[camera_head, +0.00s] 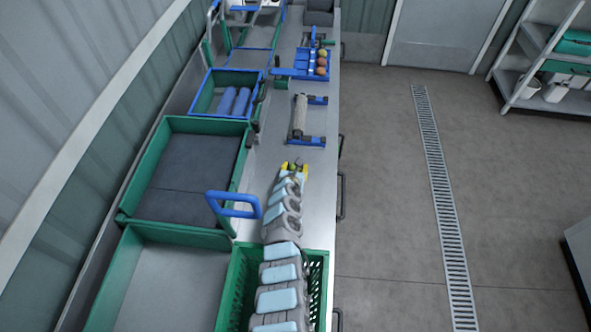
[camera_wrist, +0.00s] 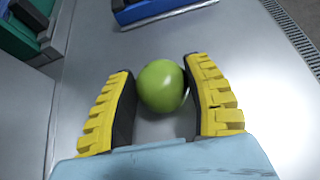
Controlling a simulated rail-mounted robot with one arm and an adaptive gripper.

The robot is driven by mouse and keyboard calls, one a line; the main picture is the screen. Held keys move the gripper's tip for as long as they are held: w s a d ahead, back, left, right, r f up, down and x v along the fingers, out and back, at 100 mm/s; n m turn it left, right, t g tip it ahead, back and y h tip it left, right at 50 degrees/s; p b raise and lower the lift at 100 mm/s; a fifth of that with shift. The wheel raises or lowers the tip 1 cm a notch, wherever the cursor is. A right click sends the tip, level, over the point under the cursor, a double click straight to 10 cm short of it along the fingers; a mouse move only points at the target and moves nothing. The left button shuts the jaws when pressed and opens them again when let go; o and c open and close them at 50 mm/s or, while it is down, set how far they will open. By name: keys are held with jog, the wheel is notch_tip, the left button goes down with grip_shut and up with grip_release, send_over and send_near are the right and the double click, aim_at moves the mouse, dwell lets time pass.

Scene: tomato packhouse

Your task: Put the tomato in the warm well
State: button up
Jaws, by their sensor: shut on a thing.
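A green tomato (camera_wrist: 161,86) sits between the two yellow ribbed fingers of my gripper (camera_wrist: 163,88) in the wrist view. The fingers are shut on it, with the metal worktop behind it. In the head view my gripper (camera_head: 294,165) is over the worktop, near the front of the roller stand; the tomato is small and partly covered there. I cannot tell which place is the warm well. A blue rack (camera_head: 290,72) at the far end of the worktop holds several red, orange and yellowish round fruits.
A roller on blue supports (camera_head: 311,140) stands between my gripper and the rack. Green-rimmed trays (camera_head: 152,135) and a blue tray with blue rolls (camera_head: 201,88) line the left. A green crate (camera_head: 318,275) lies under my arm. Bare worktop (camera_head: 318,205) shows to the right.

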jog(key=shift+f, duration=0.15)
jog(key=o, duration=0.9)
